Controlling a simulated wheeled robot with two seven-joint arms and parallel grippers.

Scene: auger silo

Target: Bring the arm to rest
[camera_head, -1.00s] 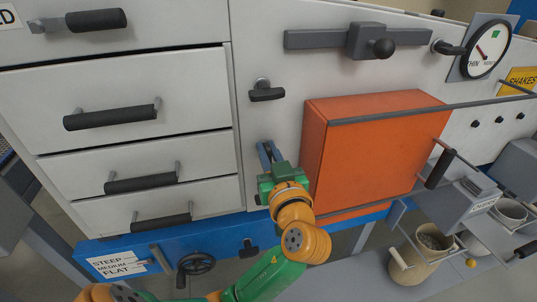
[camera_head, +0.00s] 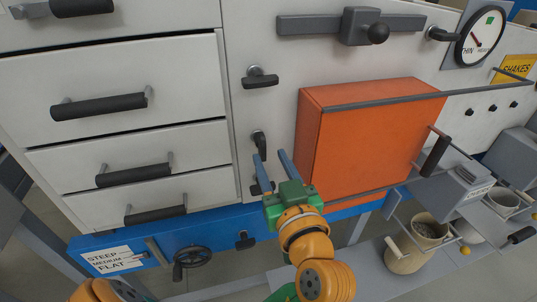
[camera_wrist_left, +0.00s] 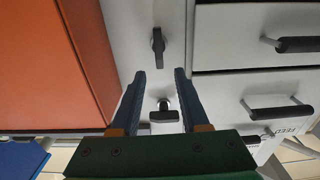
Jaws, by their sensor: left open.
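My left gripper (camera_head: 271,158) is open and empty in front of the white panel, between the drawers and the orange box. Its two blue fingers are apart, and they also show in the left wrist view (camera_wrist_left: 160,75). A small black lever handle (camera_head: 260,145) hangs upright on the panel just beyond the fingertips. It shows clear of the fingers in the wrist view (camera_wrist_left: 158,45). A second black handle (camera_head: 259,82) lies level higher on the panel. My right gripper is in neither view.
White drawers (camera_head: 135,75) with black bar handles stand at the left. The orange box (camera_head: 375,140) juts out close to the right of my gripper. A handwheel (camera_head: 192,262) sits on the blue beam below. A beige pail (camera_head: 405,258) stands on the grey shelf at lower right.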

